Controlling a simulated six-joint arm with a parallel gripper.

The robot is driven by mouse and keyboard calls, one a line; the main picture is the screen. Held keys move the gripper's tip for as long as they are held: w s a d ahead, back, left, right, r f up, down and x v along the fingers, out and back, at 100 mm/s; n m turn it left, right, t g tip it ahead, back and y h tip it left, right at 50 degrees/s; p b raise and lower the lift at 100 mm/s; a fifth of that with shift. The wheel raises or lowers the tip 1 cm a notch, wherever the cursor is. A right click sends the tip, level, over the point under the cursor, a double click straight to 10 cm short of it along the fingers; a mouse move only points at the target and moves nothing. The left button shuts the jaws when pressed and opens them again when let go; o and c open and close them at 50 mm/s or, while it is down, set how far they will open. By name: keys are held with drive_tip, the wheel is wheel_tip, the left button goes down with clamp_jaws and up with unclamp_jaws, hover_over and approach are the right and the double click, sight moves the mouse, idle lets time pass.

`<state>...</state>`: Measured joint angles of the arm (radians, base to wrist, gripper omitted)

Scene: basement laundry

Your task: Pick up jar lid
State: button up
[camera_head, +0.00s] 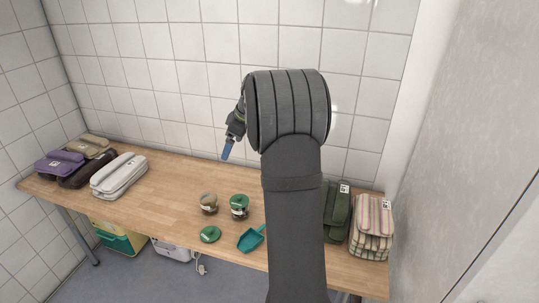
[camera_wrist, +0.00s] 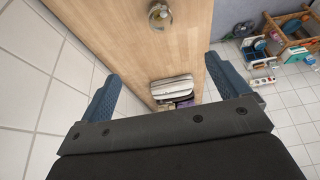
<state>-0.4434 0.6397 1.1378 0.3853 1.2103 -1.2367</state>
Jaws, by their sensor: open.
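A green jar lid (camera_head: 210,234) lies flat by itself near the front edge of the wooden table. Behind it stand a small glass jar (camera_head: 208,204) with a brownish top and a second jar (camera_head: 239,207) topped with a green lid. My gripper (camera_head: 226,153) hangs above and behind the jars, its blue fingers pointing down, apart from everything. In the wrist view my gripper (camera_wrist: 162,70) is open, with nothing between its fingers. One jar (camera_wrist: 159,17) shows at the top of that view; the loose lid is not visible there.
A teal scoop (camera_head: 251,239) lies right of the lid. Folded pouches stand at the table's left (camera_head: 119,175), with a green pouch (camera_head: 337,211) and a striped one (camera_head: 371,228) at the right. My arm hides part of the table. The tiled wall (camera_head: 180,80) rises behind.

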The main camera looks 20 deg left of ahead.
drive_tip(key=shift+f, duration=0.1)
drive_tip(key=m+h, duration=0.5)
hover_over(209, 229)
wheel_tip(209, 229, down, 25)
drive_tip(key=shift+w+f, duration=0.1)
drive_tip(key=shift+f, duration=2.95)
drive_tip(key=c, duration=1)
drive_tip(key=shift+c, duration=0.2)
drive_tip(key=shift+r, duration=0.1)
